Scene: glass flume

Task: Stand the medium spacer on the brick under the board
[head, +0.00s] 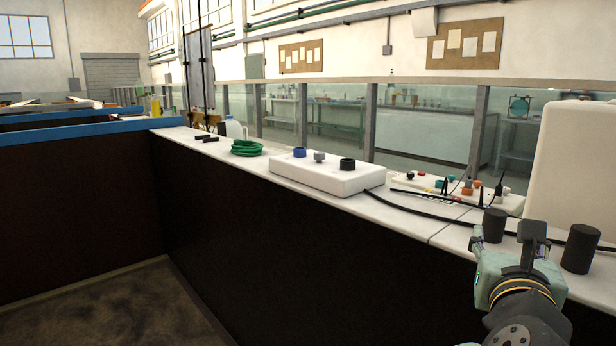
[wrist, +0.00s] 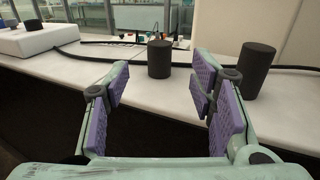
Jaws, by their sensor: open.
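Two black upright cylinders stand on the white counter and look like spacers. The left cylinder (head: 494,226) is shorter; it also shows in the wrist view (wrist: 159,60), beyond the gap between my fingers. The right cylinder (head: 580,250) looks taller and shows in the wrist view (wrist: 256,72) just right of my right finger. I cannot tell which is the medium spacer. My gripper (head: 506,240) is open and empty at the counter's near edge, short of both cylinders; its purple pads show in the wrist view (wrist: 162,92). I cannot make out the brick or the board.
A white box with knobs (head: 325,178), a green hose coil (head: 247,148) and a black cable (head: 410,210) lie along the counter (head: 400,222). Another knobbed panel (head: 450,190) and a large white block (head: 572,150) stand behind. The counter drops off in front.

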